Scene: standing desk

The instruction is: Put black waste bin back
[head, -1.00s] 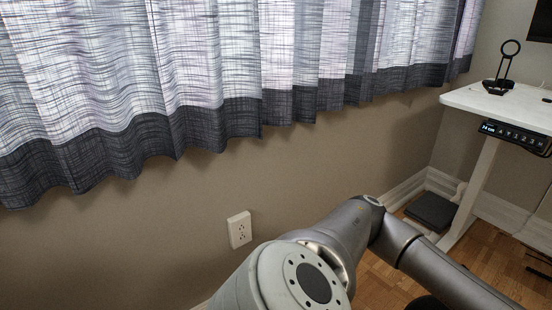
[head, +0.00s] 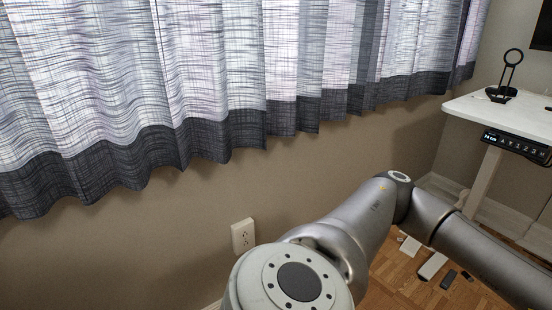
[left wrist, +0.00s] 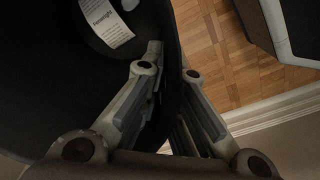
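The black waste bin (left wrist: 60,75) fills the left of the left wrist view, seen from above into its dark inside, with a white printed label (left wrist: 106,22) in it. My left gripper (left wrist: 171,66) has one finger inside the bin and the other outside. Its fingers are close together on the bin's wall, which runs between them. In the head view my left arm is bent across the lower right, and its gripper and the bin are out of sight. My right gripper is in neither view.
The white desk (head: 500,112) with a black stand (head: 504,78) is at the right. A white bar-shaped item (head: 432,266) and small dark items (head: 448,279) lie on the wooden floor. A wall with an outlet (head: 243,236) and curtains (head: 240,90) runs along the left.

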